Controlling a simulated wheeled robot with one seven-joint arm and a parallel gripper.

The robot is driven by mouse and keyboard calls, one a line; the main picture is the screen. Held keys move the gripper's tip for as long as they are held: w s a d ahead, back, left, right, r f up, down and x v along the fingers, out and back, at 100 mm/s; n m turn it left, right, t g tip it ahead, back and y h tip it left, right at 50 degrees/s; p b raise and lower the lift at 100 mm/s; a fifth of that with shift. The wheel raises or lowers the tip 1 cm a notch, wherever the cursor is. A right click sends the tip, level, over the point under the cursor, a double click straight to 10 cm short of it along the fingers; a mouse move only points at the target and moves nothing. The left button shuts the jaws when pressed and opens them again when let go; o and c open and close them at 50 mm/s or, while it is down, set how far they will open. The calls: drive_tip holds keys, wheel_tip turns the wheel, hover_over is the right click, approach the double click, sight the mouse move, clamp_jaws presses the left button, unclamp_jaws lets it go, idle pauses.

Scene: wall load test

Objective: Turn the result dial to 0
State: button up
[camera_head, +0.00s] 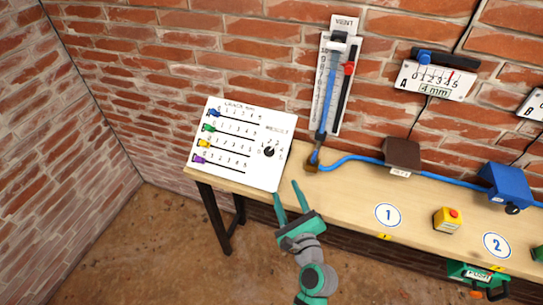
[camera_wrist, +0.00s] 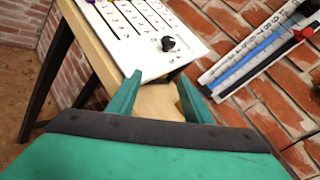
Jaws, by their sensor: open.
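The result dial (camera_head: 269,151) is a small black knob on the right side of a white panel (camera_head: 222,182). Numbers ring the dial; its exact pointing is too small to read. The panel also carries several coloured sliders on scales at its left. In the wrist view the dial (camera_wrist: 168,44) sits near the lower edge of the panel (camera_wrist: 130,62), ahead of my fingertips and apart from them. My gripper (camera_head: 289,190) is open and empty in front of the table edge, below and right of the dial. Its two green fingers also show in the wrist view (camera_wrist: 160,90).
The wooden table (camera_head: 345,180) runs along the brick wall. A tall gauge (camera_head: 327,85) with a blue tube stands right of the panel.

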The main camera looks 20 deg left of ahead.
sight(271, 155)
drive_tip(key=w+a+r, duration=0.1)
drive_tip(key=w+a, duration=0.1)
drive_tip(key=w, duration=0.1)
drive_tip(key=w+a+r+y, duration=0.1)
drive_tip(key=w+a, duration=0.2)
drive_tip(key=w, duration=0.1)
drive_tip(key=w+a+r+y, duration=0.1)
drive_tip(key=w+a, duration=0.2)
drive_tip(key=shift+w+a+r+m+g, duration=0.1)
drive_tip(key=shift+w+r+m+g, duration=0.05)
drive_tip(key=shift+r+m+g, duration=0.2)
drive_tip(key=c, duration=1.1)
drive_tip(key=shift+o, duration=0.2)
